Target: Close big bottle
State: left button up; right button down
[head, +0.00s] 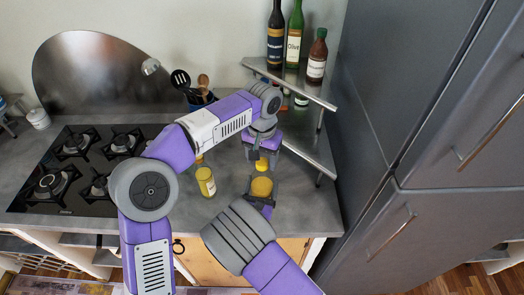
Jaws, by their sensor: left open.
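The big bottle (262,187) shows as a round yellow-brown top, low at the middle of the counter. The dark fingers of my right gripper (262,195) stand on both sides of it and appear closed on it. A yellow cap (261,165) shows just behind the bottle in the picture, apart from its top. My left gripper (262,157) points down over the cap, open, with its fingers on either side. I cannot tell whether they touch the cap. The bottle's lower part is hidden by my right gripper.
A smaller yellow bottle (206,182) stands to the left, with a yellow item (199,158) behind it. A utensil holder (201,100) stands at the back. A corner shelf (300,84) holds several bottles. A cooktop (80,165) is at left, a tall grey cabinet (430,110) at right.

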pick_arm(q)
jog(key=shift+f, duration=0.1)
jog(key=c, duration=1.1)
jog(key=o, duration=1.2)
notch_tip(320, 180, up, 12)
jog(key=shift+r, duration=0.1)
